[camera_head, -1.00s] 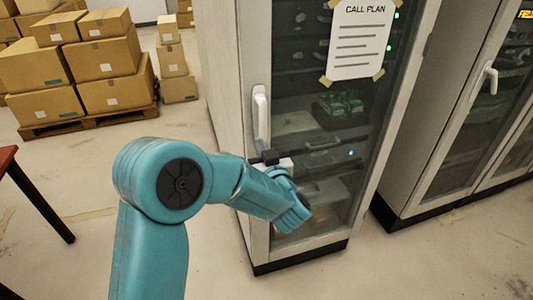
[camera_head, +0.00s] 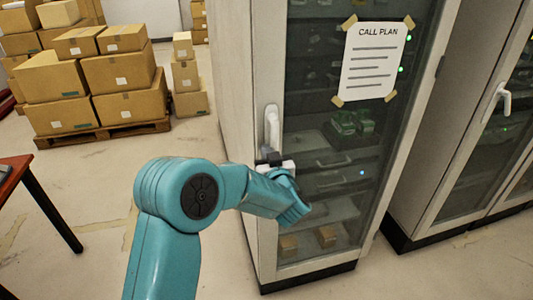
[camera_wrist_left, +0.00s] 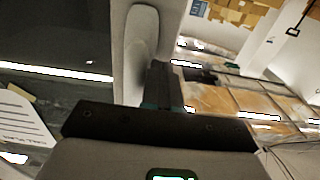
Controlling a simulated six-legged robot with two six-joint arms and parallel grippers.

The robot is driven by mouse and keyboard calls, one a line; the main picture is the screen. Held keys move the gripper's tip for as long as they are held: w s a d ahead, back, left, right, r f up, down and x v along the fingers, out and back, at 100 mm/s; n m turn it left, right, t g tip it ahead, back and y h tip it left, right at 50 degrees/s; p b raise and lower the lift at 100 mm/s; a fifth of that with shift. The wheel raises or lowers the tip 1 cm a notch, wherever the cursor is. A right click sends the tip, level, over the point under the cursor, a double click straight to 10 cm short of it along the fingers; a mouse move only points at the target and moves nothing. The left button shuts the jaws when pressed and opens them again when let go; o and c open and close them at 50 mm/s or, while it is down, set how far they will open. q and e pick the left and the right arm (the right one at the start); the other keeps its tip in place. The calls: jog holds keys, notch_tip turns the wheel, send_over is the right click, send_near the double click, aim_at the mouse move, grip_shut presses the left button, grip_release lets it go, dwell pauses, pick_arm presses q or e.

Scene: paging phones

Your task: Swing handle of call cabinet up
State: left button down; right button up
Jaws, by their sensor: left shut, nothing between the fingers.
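The call cabinet (camera_head: 237,150) stands in the middle of the head view, with a glass door and a taped "CALL PLAN" sheet (camera_head: 371,62). Its handle (camera_head: 271,125) is a pale lever on the left door frame, standing upright along it. In the left wrist view the handle (camera_wrist_left: 141,42) is a rounded grey bar at the top. My left gripper (camera_head: 271,158) is at the handle's lower end in the head view, shut and empty. In the wrist view its dark fingers (camera_wrist_left: 163,85) are together just beside the handle. Whether they touch it I cannot tell. My right gripper is not in view.
A second cabinet (camera_head: 412,200) with its own handle (camera_head: 498,101) stands to the right. Stacked cartons (camera_head: 130,105) sit on a pallet (camera_head: 100,133) at the back left. A red-topped table (camera_head: 12,172) is at the left edge. Floor in between is clear.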

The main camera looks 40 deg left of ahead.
aim_at(281, 148)
pick_arm(q)
jog(key=shift+w+d, duration=0.1)
jog(key=shift+w+d, duration=0.25)
jog(key=shift+w, duration=0.05)
jog(key=shift+d, duration=0.1)
jog(key=shift+w+d+r, duration=0.1)
jog(key=shift+w+d, duration=0.4)
jog(key=shift+w, duration=0.15)
jog(key=shift+r+p, duration=0.1)
jog(key=shift+p, duration=0.2)
jog(key=f+b+v, duration=0.1)
jog(key=b+v, duration=0.1)
jog(key=v, duration=0.7)
jog(key=shift+s+a+b, duration=0.3)
dwell(0.8)
